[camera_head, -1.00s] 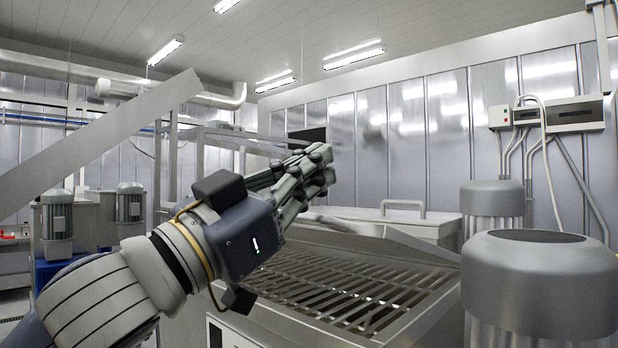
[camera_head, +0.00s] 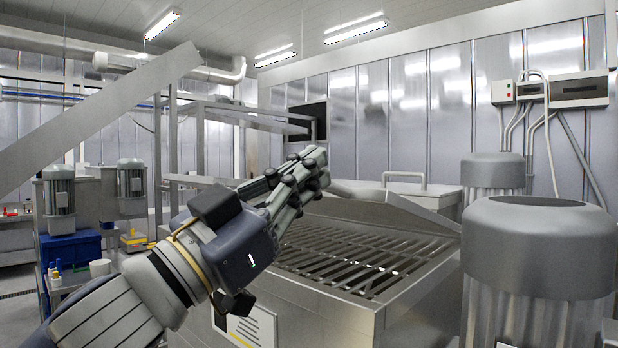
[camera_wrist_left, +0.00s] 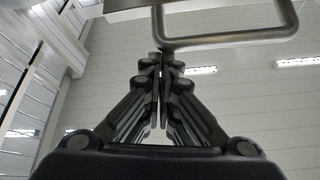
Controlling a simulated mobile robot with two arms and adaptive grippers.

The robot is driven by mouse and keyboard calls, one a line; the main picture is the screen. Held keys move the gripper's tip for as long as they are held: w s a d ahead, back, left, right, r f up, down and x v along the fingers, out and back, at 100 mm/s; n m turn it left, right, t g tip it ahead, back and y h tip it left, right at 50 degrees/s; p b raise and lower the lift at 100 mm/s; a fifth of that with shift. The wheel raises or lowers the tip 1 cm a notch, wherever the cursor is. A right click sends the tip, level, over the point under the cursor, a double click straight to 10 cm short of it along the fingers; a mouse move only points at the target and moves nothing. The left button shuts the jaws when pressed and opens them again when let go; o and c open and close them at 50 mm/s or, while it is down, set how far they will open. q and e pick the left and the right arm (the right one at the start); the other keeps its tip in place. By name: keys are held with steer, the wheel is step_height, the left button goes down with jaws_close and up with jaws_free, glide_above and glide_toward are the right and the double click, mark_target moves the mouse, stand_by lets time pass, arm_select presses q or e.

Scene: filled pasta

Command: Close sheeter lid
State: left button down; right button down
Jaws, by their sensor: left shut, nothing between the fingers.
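The sheeter (camera_head: 330,310) is a stainless steel machine in the middle of the head view, with a slatted grate (camera_head: 350,262) in its open top. A sloped metal panel (camera_head: 385,206) stands raised along the grate's far edge; I cannot tell for sure whether it is the lid. Behind it a bar handle (camera_head: 404,175) sits on a flat metal top. My left gripper (camera_head: 318,165) is shut and empty, raised above the grate's far left side, fingers pointing up and right. In the left wrist view a metal bar handle (camera_wrist_left: 230,42) is just beyond the fingertips (camera_wrist_left: 160,60).
Two grey ribbed cylinders, one near (camera_head: 540,270) and one farther (camera_head: 493,195), stand at the right. A slanted metal beam (camera_head: 95,125) crosses the upper left. A blue bin (camera_head: 72,248) and a small cart lie at the left. A metal frame (camera_head: 200,150) stands behind my gripper.

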arm_select(q)
step_height(320, 180, down, 16)
steer(key=s+a+t+h+b, duration=0.1)
steer(key=s+t+h+b, duration=0.1)
steer(key=b, duration=1.7)
steer(key=shift+a+m+h+b, duration=0.15)
steer(key=shift+m+h+b, duration=0.15)
steer(key=shift+w+a, duration=0.1)
